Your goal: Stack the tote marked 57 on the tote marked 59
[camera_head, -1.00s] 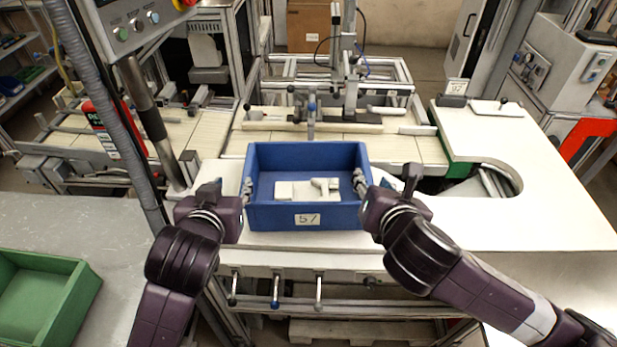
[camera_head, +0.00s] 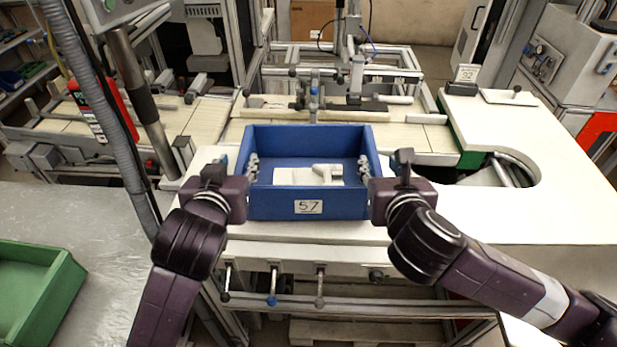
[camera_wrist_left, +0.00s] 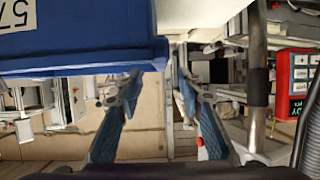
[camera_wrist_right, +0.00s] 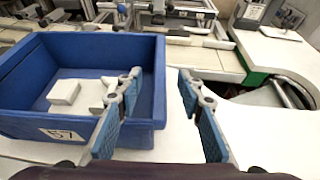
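The blue tote marked 57 (camera_head: 308,207) stands upright on the white table, with light-coloured parts (camera_head: 315,175) inside. My left gripper (camera_head: 237,167) is at its left wall and my right gripper (camera_head: 384,168) at its right wall. In the right wrist view, the open fingers of the right gripper (camera_wrist_right: 160,85) lie on either side of the tote's wall, with gaps. In the left wrist view, the left gripper (camera_wrist_left: 158,85) is also open, with the tote (camera_wrist_left: 75,45) at upper left. I see no tote marked 59; a green tote (camera_head: 62,290) at lower left shows no readable number.
A grey surface (camera_head: 110,235) bears the green tote. A frame with rails stands behind the blue tote. A grey post (camera_head: 140,105) and hose rise at the left.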

